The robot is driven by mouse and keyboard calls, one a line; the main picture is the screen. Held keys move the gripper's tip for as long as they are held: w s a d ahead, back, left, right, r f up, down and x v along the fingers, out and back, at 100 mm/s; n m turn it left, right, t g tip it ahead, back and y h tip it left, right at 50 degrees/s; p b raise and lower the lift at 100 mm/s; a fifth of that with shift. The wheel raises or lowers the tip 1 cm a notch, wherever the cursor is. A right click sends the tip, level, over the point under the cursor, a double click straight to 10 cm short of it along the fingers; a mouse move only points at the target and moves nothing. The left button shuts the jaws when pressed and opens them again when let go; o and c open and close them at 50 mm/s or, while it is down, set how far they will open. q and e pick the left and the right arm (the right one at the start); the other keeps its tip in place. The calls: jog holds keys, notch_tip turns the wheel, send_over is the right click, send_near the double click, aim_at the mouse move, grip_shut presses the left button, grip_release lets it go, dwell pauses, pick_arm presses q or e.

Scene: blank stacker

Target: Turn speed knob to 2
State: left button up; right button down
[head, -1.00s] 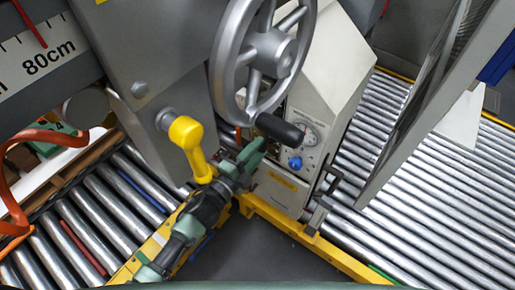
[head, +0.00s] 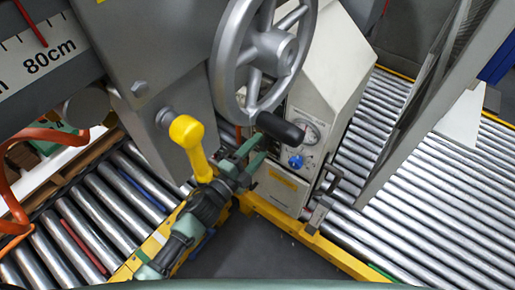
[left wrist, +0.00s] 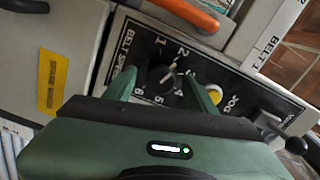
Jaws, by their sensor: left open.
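The speed knob (left wrist: 162,82) is dark and round, on a black panel marked BELT SPEED with numbers around it, in the left wrist view. A pale pointer mark on it faces up and right, near the 2 and 3; the exact setting is hard to tell. My left gripper (left wrist: 166,88) is green and open, with one finger on each side of the knob; contact cannot be told. In the head view my left gripper (head: 256,152) reaches the machine's control housing (head: 325,90), and the speed knob cannot be made out. My right gripper is not in view.
A yellow JOG button (left wrist: 214,93) sits close to the right finger. In the head view, a handwheel (head: 275,52) with a black grip overhangs the gripper. A blue knob (head: 296,161) and a yellow lever (head: 190,140) are nearby. Roller conveyors (head: 420,200) lie on both sides.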

pick_arm(q)
jog(key=v, duration=0.7)
jog(key=shift+s+a+b, duration=0.2)
jog(key=shift+s+b, duration=0.05)
jog(key=shift+b, duration=0.2)
jog(key=s+a+f+n+g+y, duration=0.1)
jog(key=s+a+f+n+y, duration=0.2)
jog(key=f, duration=0.6)
jog(key=s+a+f+n+g+y, duration=0.2)
jog(key=a+f+n, duration=0.25)
jog(key=f, duration=0.45)
jog(key=s+a+f+n+g+y, duration=0.1)
jog(key=s+a+f+n+y, duration=0.2)
jog(key=f, duration=0.6)
jog(key=s+a+f+n+g+y, duration=0.1)
jog(key=s+a+f+n+g, duration=0.1)
jog(key=s+f, duration=0.4)
jog(key=s+a+f+n+g+y, duration=0.1)
jog(key=s+a+f+n+g, duration=0.2)
jog(key=s, duration=1.1)
jog(key=s+a+f+n+g+y, duration=0.1)
jog(key=s+a+f+n+g, duration=0.2)
jog(key=s+f, duration=0.7)
jog(key=shift+s+n+g, duration=0.45)
jog(key=shift+n+g, duration=0.3)
jog(key=shift+g, duration=0.05)
